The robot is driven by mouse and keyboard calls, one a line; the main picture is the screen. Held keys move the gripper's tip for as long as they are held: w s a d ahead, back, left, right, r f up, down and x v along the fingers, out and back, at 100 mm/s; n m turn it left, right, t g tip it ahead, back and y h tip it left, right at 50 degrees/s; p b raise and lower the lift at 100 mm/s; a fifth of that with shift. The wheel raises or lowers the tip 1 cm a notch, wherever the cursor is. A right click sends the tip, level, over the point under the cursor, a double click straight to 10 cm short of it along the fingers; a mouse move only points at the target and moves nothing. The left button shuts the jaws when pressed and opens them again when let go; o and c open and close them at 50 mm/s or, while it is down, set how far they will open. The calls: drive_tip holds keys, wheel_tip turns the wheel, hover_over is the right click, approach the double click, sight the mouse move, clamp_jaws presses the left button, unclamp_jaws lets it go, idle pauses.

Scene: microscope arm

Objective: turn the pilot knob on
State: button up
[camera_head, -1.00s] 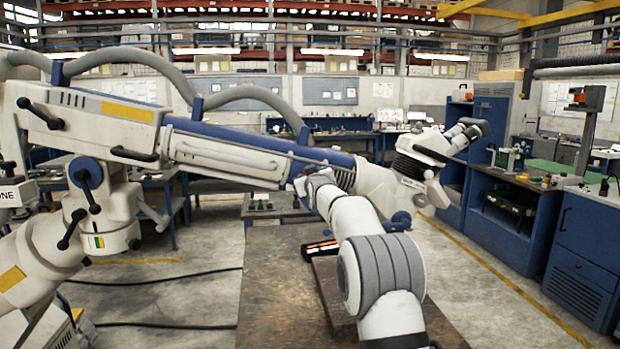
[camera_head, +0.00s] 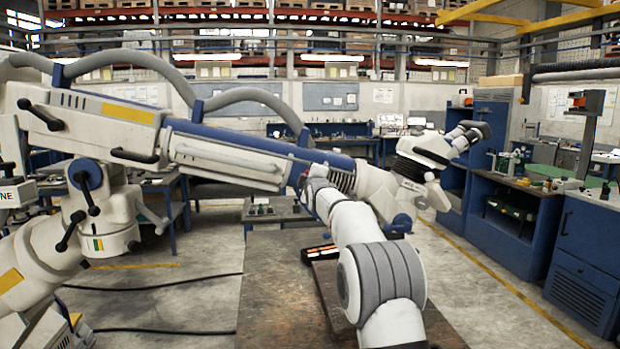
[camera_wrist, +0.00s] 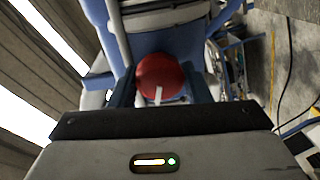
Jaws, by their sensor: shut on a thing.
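The pilot knob (camera_wrist: 160,76) is a round red knob with a white pointer mark, in the middle of the wrist view. The mark points down, towards my gripper's palm. My gripper (camera_wrist: 158,90) is at the knob and shut on it, with the jaws on its left and right sides. In the head view the knob is hidden at the end of my arm. There my wrist reaches the blue and white microscope arm (camera_head: 255,160) near its joint with the microscope head (camera_head: 420,160).
A brown-topped table (camera_head: 275,290) stands below my arm, with a dark flat block on it. Large white stand joints with black handles fill the left. Blue cabinets (camera_head: 585,250) stand at the right. Cables lie on the floor at left; the floor at right is open.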

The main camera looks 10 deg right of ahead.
drive_tip(key=n, duration=0.5)
drive_tip(key=shift+f, duration=0.1)
drive_tip(key=shift+n, duration=0.3)
idle(0.4)
drive_tip(key=o, duration=1)
drive_tip(key=shift+s, duration=0.1)
drive_tip(key=shift+s+b, duration=1.6)
drive_tip(key=shift+s, duration=2.25)
